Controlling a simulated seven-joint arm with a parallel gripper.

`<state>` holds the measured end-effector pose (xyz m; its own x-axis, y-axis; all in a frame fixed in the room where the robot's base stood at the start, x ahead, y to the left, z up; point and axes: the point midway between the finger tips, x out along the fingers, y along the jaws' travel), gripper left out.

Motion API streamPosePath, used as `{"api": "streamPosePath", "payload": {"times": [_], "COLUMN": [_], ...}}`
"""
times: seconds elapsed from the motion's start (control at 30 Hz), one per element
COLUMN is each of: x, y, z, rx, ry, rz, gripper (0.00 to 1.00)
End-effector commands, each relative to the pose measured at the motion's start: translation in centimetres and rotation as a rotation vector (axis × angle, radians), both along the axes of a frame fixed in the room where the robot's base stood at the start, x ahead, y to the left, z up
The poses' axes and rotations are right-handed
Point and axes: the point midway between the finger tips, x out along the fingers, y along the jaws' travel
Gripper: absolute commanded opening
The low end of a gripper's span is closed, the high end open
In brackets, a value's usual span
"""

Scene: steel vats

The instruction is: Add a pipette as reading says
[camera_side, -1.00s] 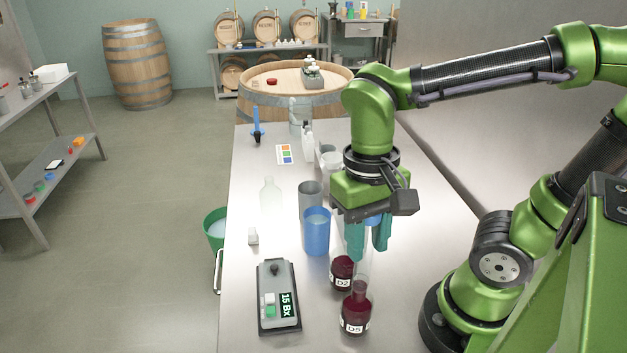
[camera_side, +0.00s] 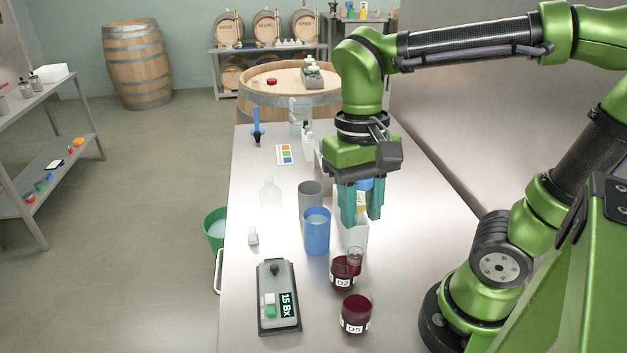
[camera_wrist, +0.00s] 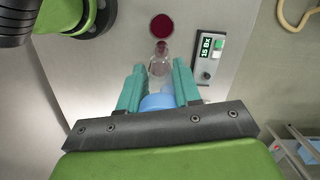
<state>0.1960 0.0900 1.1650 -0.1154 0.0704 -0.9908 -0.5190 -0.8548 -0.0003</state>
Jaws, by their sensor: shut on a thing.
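My gripper (camera_side: 362,215) is shut on a clear pipette with a blue top; the blue top (camera_wrist: 158,101) shows between the fingers in the wrist view. Its clear body (camera_wrist: 158,70) points down towards the glasses. Its lower end (camera_side: 354,258) overlaps the rim of the glass marked D2 (camera_side: 344,279) in the side view; I cannot tell whether it is inside. A dark red patch shows at that end in the wrist view. The glass marked D5 (camera_side: 356,316) stands in front with dark red liquid. The grey meter (camera_side: 269,297) reads "15 Bx" on its display (camera_side: 285,305).
A blue cup (camera_side: 317,233) and a grey cup (camera_side: 310,191) stand left of my gripper. A clear bottle (camera_side: 270,197), a small white block (camera_side: 253,237) and a colour card (camera_side: 284,154) are farther left. A green bucket (camera_side: 214,235) is beside the table.

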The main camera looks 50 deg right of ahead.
Motion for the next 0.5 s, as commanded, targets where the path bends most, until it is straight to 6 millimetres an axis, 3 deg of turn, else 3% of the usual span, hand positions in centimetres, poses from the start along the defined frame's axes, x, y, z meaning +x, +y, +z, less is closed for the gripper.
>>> {"api": "streamPosePath", "payload": {"times": [0.1,0.23,0.5], "x": [2.6,4.2,4.5], "y": [-2.6,-4.6,-5.1], "z": [0.1,0.3,0.5], "rx": [0.000,-0.011,-0.017], "ry": [0.001,-0.015,-0.028], "rz": [-0.010,0.011,0.053], "gripper": [0.04,0.04,0.04]}}
